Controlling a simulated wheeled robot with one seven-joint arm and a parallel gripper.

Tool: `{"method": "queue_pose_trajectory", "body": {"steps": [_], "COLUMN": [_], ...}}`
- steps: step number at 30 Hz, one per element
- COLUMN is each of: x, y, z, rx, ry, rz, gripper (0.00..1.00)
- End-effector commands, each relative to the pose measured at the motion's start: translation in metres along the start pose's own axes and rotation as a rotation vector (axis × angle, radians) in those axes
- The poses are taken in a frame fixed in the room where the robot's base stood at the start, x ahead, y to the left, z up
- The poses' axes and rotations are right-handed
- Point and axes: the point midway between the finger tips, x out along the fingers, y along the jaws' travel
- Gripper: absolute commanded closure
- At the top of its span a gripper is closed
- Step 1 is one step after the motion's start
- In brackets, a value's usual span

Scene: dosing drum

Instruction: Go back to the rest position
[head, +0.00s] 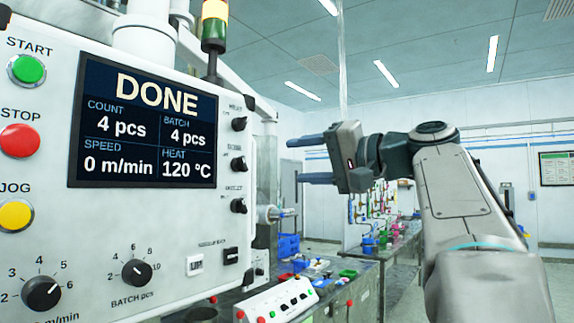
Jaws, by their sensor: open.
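My gripper (318,160) is in the middle of the head view, at the end of my arm coming from the right. Its two fingers point left, spread apart with nothing between them. It appears in the air to the right of the white control panel (130,235) and does not visibly touch it. The panel's screen (143,127) reads DONE, count 4 pcs, batch 4 pcs, speed 0 m/min and heat 120 °C.
Green start (29,69), red stop (20,140) and yellow jog (16,215) buttons line the panel's left. Knobs (136,272) sit below. A small button box (275,304) and a bench with coloured items (372,235) stand lower behind.

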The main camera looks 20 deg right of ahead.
Motion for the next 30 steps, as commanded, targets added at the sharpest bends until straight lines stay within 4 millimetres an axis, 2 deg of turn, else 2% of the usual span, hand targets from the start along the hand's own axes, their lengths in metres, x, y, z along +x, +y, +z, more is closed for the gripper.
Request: {"method": "queue_pose_trajectory", "body": {"steps": [4, 17, 20, 23, 26, 30], "x": [-0.005, -0.005, -0.001, 0.010, 0.024, 0.037], "y": [0.000, 0.000, 0.006, 0.026, 0.061, 0.117], "z": [0.000, 0.000, 0.003, 0.015, 0.038, 0.090], "rx": [0.000, 0.000, 0.014, 0.048, 0.091, 0.121], "ry": [0.000, 0.000, -0.006, -0.024, -0.062, -0.146], "rz": [-0.001, 0.000, 0.020, 0.083, 0.194, 0.381], "gripper": [0.48, 0.48, 0.48, 0.48, 0.48, 0.48]}}
